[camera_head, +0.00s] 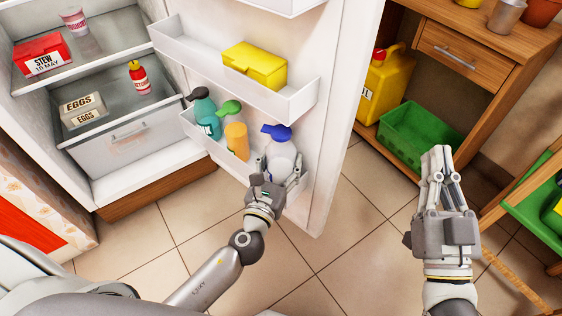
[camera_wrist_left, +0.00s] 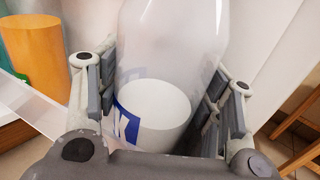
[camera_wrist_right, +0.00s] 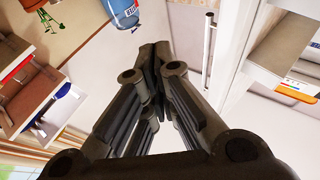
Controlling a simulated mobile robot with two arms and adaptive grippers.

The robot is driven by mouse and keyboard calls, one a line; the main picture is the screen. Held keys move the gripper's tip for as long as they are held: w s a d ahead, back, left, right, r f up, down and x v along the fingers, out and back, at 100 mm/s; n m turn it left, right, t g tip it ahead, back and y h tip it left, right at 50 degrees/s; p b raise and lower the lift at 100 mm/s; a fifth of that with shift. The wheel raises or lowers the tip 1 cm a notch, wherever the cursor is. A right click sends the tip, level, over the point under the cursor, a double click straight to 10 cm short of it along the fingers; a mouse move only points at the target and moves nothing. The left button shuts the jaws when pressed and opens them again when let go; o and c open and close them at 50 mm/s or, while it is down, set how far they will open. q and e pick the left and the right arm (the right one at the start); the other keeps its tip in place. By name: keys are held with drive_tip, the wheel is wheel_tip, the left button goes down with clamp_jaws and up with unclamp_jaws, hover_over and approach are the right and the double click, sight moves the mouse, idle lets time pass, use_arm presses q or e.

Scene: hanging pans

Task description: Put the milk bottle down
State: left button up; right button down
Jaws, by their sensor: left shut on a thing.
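The milk bottle (camera_head: 283,158) is clear with a blue cap and white milk inside. It stands upright at the right end of the lower door shelf (camera_head: 215,148) of the open fridge. My left gripper (camera_head: 279,178) is around the bottle, shut on it; the left wrist view shows the bottle (camera_wrist_left: 165,75) between the two fingers. Whether its base touches the shelf floor is hidden by the gripper. My right gripper (camera_head: 437,158) is shut and empty, held over the floor to the right of the door; its fingertips meet in the right wrist view (camera_wrist_right: 153,55).
A teal bottle (camera_head: 205,114) and an orange bottle (camera_head: 236,138) share the shelf, left of the milk. A yellow box (camera_head: 255,65) sits on the shelf above. The fridge door edge (camera_head: 345,120) is close on the right. A green crate (camera_head: 415,137) lies beyond.

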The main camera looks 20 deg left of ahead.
use_arm(q)
drive_tip(key=shift+f, duration=0.1)
use_arm(e)
drive_tip(key=shift+s+r+t, duration=0.3)
drive_tip(key=shift+r, duration=0.15)
use_arm(q)
drive_tip(key=o, duration=1.3)
